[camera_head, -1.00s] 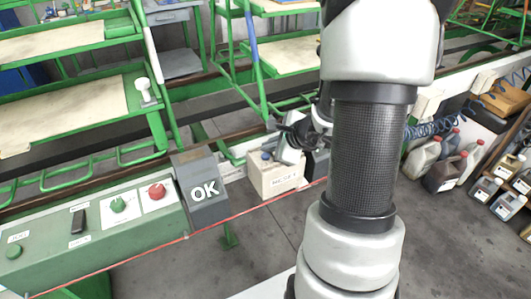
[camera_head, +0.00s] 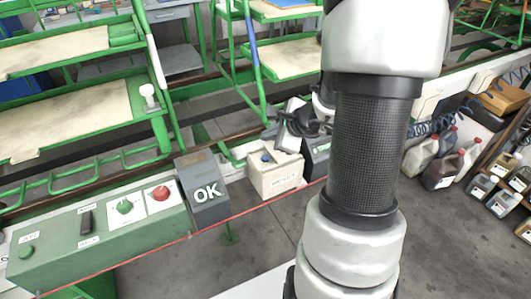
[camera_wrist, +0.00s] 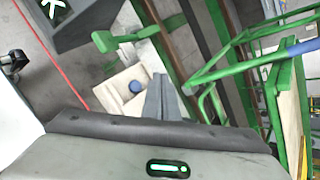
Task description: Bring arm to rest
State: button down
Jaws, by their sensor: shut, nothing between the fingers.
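My gripper shows in the wrist view as two grey fingers (camera_wrist: 160,80) closed together, with nothing between them. They point over a cream box with a blue knob (camera_wrist: 133,92); I cannot tell the gap between them. In the head view my arm stands upright right of the middle and hides much of the wrist. The same cream box (camera_head: 275,175) is just left of the arm. The gripper's fingertips cannot be made out there.
A green control panel (camera_head: 95,235) with green and red buttons is at lower left, with a grey "OK" box (camera_head: 202,190) beside it. Green racks (camera_head: 75,120) stand behind. Several jugs (camera_head: 450,165) are on the right. Grey floor (camera_head: 450,250) is clear at lower right.

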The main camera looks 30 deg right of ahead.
dwell(0.7)
jog(key=s+a+r+n+g+y, duration=0.2)
jog(key=s+a+r+n, duration=0.3)
jog(key=a+r+n, duration=0.45)
jog(key=s+a+r+n+g+y, duration=0.15)
jog(key=s+a+r+n, duration=0.45)
jog(key=a, duration=0.7)
jog(key=s+d+r+n+h, duration=0.2)
jog(key=s+d+n+h, duration=0.45)
jog(key=s+n, duration=0.35)
notch_tip(320, 180, up, 19)
jog(key=d+m+p, duration=0.1)
jog(key=p, duration=1.8)
jog(key=shift+s+y, duration=0.4)
jog(key=shift+d+f, duration=0.1)
